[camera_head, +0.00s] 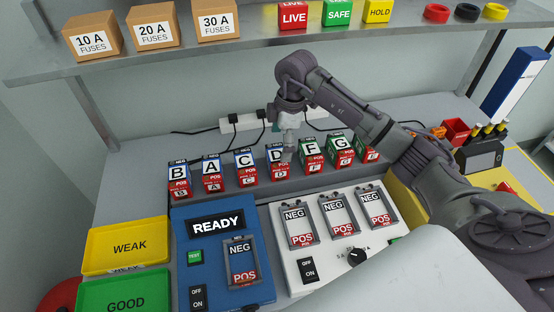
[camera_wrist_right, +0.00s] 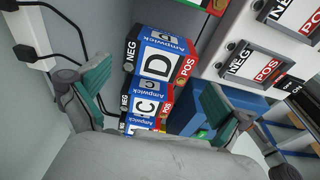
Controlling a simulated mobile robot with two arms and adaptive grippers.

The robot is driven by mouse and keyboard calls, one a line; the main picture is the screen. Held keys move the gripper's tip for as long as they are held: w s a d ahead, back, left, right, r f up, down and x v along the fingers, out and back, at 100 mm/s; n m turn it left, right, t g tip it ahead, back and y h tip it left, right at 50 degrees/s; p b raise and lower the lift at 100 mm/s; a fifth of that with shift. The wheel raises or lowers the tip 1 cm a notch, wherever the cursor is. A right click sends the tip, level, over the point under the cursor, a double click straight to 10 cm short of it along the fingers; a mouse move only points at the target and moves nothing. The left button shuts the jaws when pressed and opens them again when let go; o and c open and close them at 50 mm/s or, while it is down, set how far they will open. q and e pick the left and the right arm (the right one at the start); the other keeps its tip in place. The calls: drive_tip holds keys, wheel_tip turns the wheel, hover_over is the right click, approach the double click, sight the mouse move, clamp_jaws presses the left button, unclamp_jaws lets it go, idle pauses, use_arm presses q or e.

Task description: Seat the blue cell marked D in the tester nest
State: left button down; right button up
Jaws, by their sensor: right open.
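The blue cell marked D (camera_head: 277,164) stands upright in a row on the bench, its NEG end up and red POS end down. My right gripper (camera_head: 286,145) is over its top, partly covering it in the head view. In the right wrist view, the D cell (camera_wrist_right: 158,62) lies between the two spread fingers, with a gap on each side. The blue tester (camera_head: 215,225) shows READY, and its nest (camera_head: 240,262), labelled NEG and POS, looks empty. My left gripper is not in view.
Blue cells B (camera_head: 178,174), A (camera_head: 212,171) and C (camera_head: 245,168) stand left of D; green cells F (camera_head: 311,159) and G (camera_head: 340,151) stand right. A white charger (camera_head: 320,265) sits beside the tester. Yellow WEAK (camera_head: 125,246) and green GOOD (camera_head: 122,300) trays lie front left. A shelf (camera_head: 250,45) spans above.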

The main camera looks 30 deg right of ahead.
sight(277, 154)
drive_tip(key=f, duration=0.1)
drive_tip(key=f+p, duration=0.1)
drive_tip(key=f, duration=0.2)
drive_tip(key=shift+w+a+f+p, duration=0.15)
drive_tip(key=shift+a+f+p, duration=0.25)
drive_tip(key=shift+f, duration=0.3)
drive_tip(key=c, duration=1.2)
drive_tip(key=shift+w+r, duration=0.1)
drive_tip(key=shift+c, duration=0.4)
